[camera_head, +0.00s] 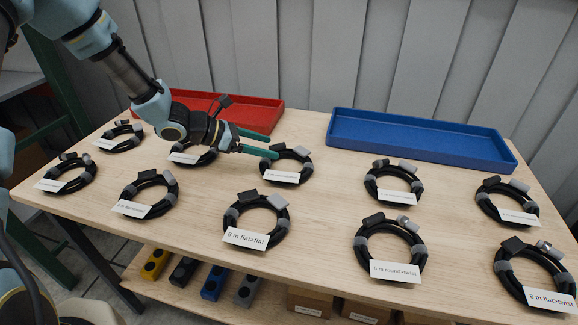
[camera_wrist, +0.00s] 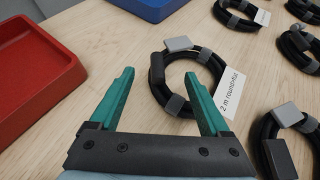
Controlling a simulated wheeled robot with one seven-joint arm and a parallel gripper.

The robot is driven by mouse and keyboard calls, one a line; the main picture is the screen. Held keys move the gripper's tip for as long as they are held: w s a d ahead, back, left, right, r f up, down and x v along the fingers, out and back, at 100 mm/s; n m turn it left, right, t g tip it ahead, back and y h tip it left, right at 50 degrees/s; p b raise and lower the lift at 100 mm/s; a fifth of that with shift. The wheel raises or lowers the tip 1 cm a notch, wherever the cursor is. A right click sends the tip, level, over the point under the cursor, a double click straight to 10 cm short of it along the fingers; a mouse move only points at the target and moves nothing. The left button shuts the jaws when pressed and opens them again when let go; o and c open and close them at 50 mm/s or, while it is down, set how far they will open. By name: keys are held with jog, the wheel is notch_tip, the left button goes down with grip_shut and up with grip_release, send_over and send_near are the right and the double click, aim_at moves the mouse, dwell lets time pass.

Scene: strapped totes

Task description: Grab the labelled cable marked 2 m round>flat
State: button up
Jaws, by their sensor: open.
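The cable marked 2 m round>flat (camera_wrist: 217,64) is a black coil with grey straps, one black and one grey connector, and a white tag (camera_wrist: 230,94). It lies flat on the table just beyond my gripper (camera_wrist: 158,73) in the wrist view. My green fingers are open and empty; the right fingertip overlaps the coil's near edge in the picture, and contact cannot be told. In the head view the coil (camera_head: 308,167) lies in the upper middle of the table, with my gripper (camera_head: 273,147) at its upper left.
Several similar tagged coils stand around it in two rows, including an 8 m flat>flat coil (camera_head: 232,216) in front. A red tray (camera_head: 262,103) and a blue tray (camera_head: 420,142) lie along the back edge. Bare wood separates the coils. A lower shelf holds boxes.

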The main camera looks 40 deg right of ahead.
aim_at(280, 151)
jog(key=p+x, duration=0.1)
jog(key=x, duration=0.3)
jog(key=shift+s+f+p, duration=0.1)
jog(key=shift+s+p, duration=0.1)
jog(key=shift+p, duration=0.15)
jog(key=shift+d+f, duration=0.35)
jog(key=shift+d, duration=0.05)
grip_shut()
